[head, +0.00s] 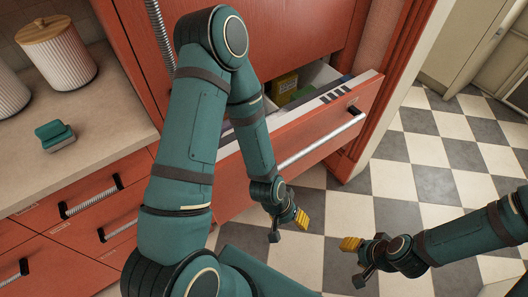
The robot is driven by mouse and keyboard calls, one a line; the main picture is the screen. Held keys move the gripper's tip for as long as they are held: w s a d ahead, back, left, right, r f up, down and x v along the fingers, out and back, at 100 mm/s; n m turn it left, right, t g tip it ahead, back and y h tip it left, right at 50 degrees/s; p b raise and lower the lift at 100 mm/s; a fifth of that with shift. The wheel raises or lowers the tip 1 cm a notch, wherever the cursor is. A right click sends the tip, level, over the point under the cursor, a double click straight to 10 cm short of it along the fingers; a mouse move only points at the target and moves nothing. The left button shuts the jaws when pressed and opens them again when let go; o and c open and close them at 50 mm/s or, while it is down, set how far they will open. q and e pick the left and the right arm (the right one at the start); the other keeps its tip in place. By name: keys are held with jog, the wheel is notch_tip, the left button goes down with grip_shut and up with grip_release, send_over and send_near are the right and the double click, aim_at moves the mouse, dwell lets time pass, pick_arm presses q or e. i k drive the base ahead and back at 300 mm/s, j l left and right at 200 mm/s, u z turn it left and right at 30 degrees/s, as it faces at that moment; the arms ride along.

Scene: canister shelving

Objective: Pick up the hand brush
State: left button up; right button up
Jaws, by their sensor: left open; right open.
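A small teal-green object (56,135) with a raised grip and a lighter underside lies on the counter at the left; it looks like the hand brush, but it is too small to be sure. My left arm crosses the middle of the view. My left gripper (289,228) is open and empty, below the handle of an open drawer and far to the right of the green object. My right gripper (355,263) is open and empty over the checkered floor at the lower right.
The open red drawer (310,140) holds a yellow box (284,86) and other items, partly hidden by my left arm. White canisters, one with a wooden lid (60,65), stand on the beige counter (105,125). Closed drawers are below. The checkered floor (430,150) is clear at right.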

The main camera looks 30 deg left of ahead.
aim_at(54, 135)
jog(key=u, duration=2.6)
